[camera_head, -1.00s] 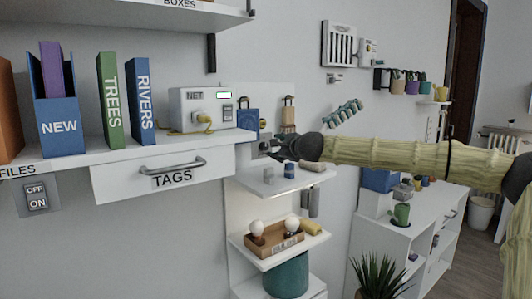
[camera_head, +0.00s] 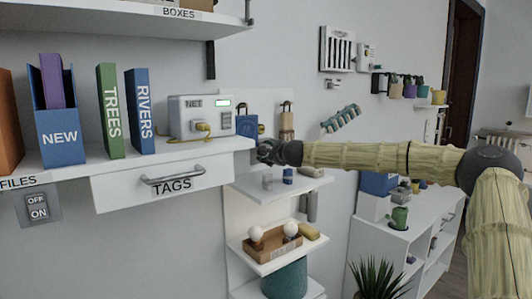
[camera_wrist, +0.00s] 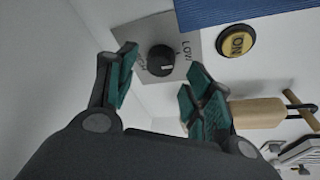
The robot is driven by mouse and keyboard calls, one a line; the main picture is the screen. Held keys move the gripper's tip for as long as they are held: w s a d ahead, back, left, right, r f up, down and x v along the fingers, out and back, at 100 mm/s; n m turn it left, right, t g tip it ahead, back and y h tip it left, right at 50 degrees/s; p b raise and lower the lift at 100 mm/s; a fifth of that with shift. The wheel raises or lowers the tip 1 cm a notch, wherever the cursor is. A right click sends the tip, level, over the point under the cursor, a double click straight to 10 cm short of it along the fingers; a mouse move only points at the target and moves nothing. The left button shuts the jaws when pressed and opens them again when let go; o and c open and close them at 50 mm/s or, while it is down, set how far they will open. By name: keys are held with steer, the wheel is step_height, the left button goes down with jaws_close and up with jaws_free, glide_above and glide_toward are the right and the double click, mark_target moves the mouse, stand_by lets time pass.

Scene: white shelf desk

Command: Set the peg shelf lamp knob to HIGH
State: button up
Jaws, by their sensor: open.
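The lamp knob (camera_wrist: 162,60) is a round black dial on a grey plate (camera_wrist: 199,43), seen in the wrist view. The plate reads LOW on the right of the knob; a second label on its left is partly covered by a finger. A small pale mark shows on the knob, but I cannot tell its exact setting. My gripper (camera_wrist: 160,72) is open, with green-padded fingers on either side of the knob in the picture; contact cannot be told. In the head view my gripper (camera_head: 267,152) is at the peg panel and hides the knob.
A yellow ON button (camera_wrist: 236,41) sits right of the plate, below a blue item (camera_wrist: 240,12). A wooden-handled tool (camera_wrist: 257,112) hangs nearby. In the head view, the TAGS drawer (camera_head: 165,183) is left of my gripper and a small shelf (camera_head: 282,185) is below.

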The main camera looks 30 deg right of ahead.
steer(key=shift+x, duration=1)
steer(key=shift+c, duration=0.2)
steer(key=c, duration=1)
